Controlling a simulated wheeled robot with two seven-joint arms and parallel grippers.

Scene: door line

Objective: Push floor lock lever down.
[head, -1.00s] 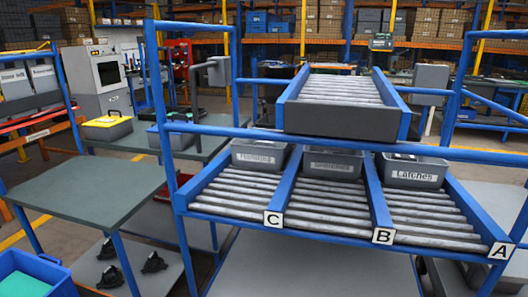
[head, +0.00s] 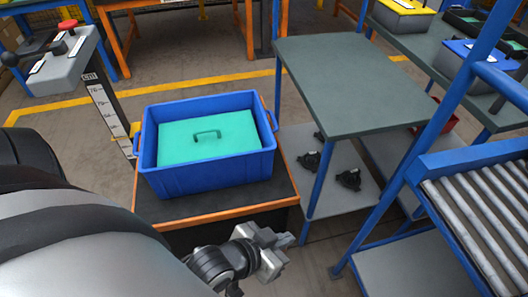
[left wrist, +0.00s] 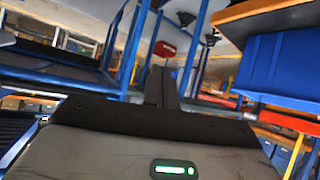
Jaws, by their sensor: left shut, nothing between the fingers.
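I cannot make out a floor lock lever for certain in any view. In the head view a grey control box (head: 62,68) at upper left has a red knob (head: 68,25) and a dark lever (head: 30,52) with a dark knob on its left. My left gripper (head: 272,254) is shut and empty, low in the head view, in front of the orange-edged platform (head: 222,209). Its dark fingers also show in the left wrist view (left wrist: 162,88), pointing away from the camera. Whatever lies under the platform is hidden. My right gripper is not in view.
A blue crate (head: 215,180) with a green handled panel (head: 207,139) inside sits on the platform. A green-grey table (head: 350,80) stands to the right, with dark parts (head: 348,180) on its lower shelf. A blue-framed roller rack (head: 480,205) is at far right.

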